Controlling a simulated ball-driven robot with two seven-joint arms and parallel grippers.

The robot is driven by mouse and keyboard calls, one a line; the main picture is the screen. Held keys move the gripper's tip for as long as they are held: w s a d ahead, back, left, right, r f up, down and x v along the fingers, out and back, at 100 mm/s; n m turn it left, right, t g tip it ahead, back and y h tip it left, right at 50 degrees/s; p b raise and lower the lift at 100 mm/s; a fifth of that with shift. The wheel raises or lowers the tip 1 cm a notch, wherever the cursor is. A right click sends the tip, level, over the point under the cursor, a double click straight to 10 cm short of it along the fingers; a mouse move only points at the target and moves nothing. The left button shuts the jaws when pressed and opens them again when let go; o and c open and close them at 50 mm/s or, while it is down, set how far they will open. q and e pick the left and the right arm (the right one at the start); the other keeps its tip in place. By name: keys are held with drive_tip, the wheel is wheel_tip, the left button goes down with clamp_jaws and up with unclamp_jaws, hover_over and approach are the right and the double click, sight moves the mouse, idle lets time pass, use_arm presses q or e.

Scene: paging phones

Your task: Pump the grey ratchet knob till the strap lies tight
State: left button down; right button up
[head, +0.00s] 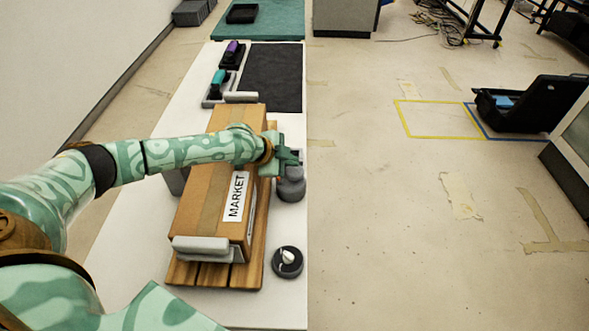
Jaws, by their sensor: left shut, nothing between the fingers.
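A cardboard carton (202,207) with a white MARKET label (236,197) lies on a slatted wooden pallet (215,274) on the long white table. A grey rounded knob (291,187) stands at the carton's right side, near the table's right edge. My left arm reaches across the carton. My left gripper (289,157) is shut and empty, right at the top of the grey knob; I cannot tell whether it touches. It hides part of the knob. I cannot make out the strap or how tight it lies. My right gripper is not in view.
A black round dial with a white pointer (288,258) sits on the table, right of the pallet. Phone-like handsets, purple (232,48) and teal (218,79), stand in holders farther back beside a dark mat (273,77). Open floor lies right of the table.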

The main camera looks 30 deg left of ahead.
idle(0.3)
use_arm(q)
drive_tip(key=shift+f, duration=0.4)
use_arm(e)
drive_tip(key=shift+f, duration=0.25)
